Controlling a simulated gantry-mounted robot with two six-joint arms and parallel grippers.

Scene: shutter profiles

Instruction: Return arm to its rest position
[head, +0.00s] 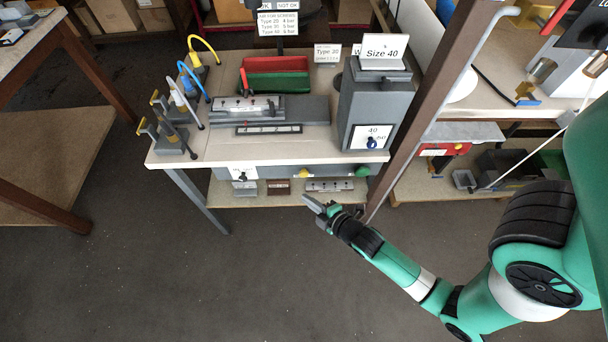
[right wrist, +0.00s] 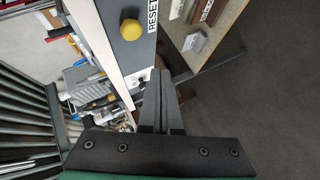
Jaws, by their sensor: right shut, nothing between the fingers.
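My right gripper (head: 317,206) is shut and empty in the head view. It is in front of the workbench (head: 180,157), at about the height of the lower shelf in the picture, with its fingers pointing to the upper left. In the right wrist view its closed fingers (right wrist: 161,85) point towards the bench's front panel and the floor. My right arm reaches in from the right side of the head view. My left gripper is not in view.
The bench front has a yellow button (right wrist: 131,29) marked RESET. A grey machine labelled Size 40 (head: 372,105) stands on the bench's right. A red bin (head: 275,65) and profile fixture (head: 245,106) are on top. Open floor (head: 200,285) lies in front.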

